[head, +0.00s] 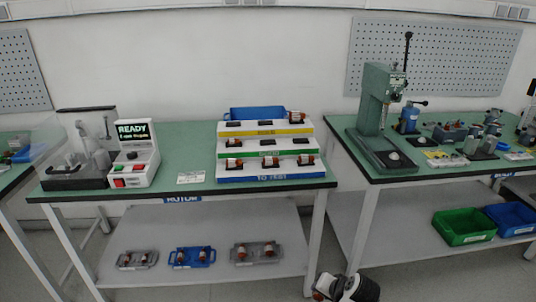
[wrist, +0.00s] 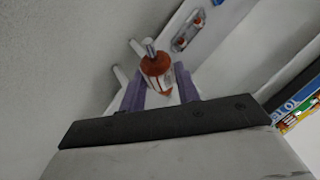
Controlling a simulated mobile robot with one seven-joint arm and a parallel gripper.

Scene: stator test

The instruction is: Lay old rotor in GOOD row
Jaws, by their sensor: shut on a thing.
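My gripper (wrist: 160,88) is shut on a rotor (wrist: 155,66) with an orange-red body, a pale band and a metal shaft; its purple fingers are on either side. In the head view my gripper (head: 330,287) is low at the bottom, in front of the table's right leg, with the rotor at its left end. The stepped rack (head: 265,178) stands on the left table, with yellow, green and blue strips. The blue strip reads TO TEST; the other labels are too small to read.
The green-topped table (head: 190,197) carries a READY test box (head: 134,160) and a clear-guarded fixture (head: 85,150). Its lower shelf (head: 210,268) holds several trays with rotors. A press (head: 378,110) stands on the right table. A blue bin (head: 250,112) is behind the rack.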

